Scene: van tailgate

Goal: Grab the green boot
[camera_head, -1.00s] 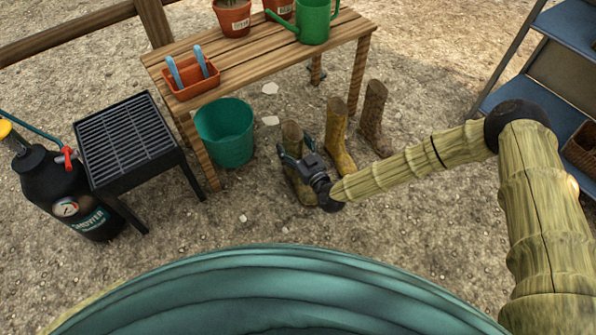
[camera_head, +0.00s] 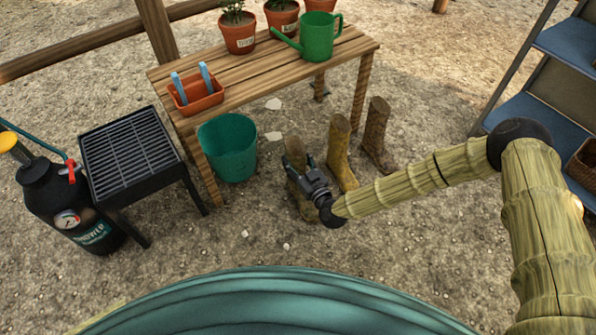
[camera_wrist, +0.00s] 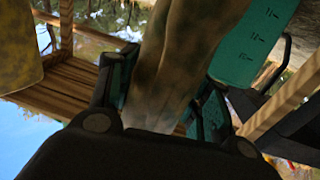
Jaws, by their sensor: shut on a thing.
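The green boot is a muddy olive-brown boot (camera_head: 294,147), the leftmost of three in the head view, standing roughly upright near the bench's front. My gripper (camera_head: 300,170) is shut on its shaft, one finger on each side, and hides the middle of the boot. In the wrist view the boot's mottled shaft (camera_wrist: 185,55) lies between the two dark and teal fingers. I cannot tell whether its sole touches the ground.
A yellow boot (camera_head: 340,155) stands close right of the held one, with a brown boot (camera_head: 376,135) beyond. A teal bucket (camera_head: 229,148) and a wooden bench (camera_head: 250,80) are behind. A black grill (camera_head: 130,155) stands left. Gravel in front is clear.

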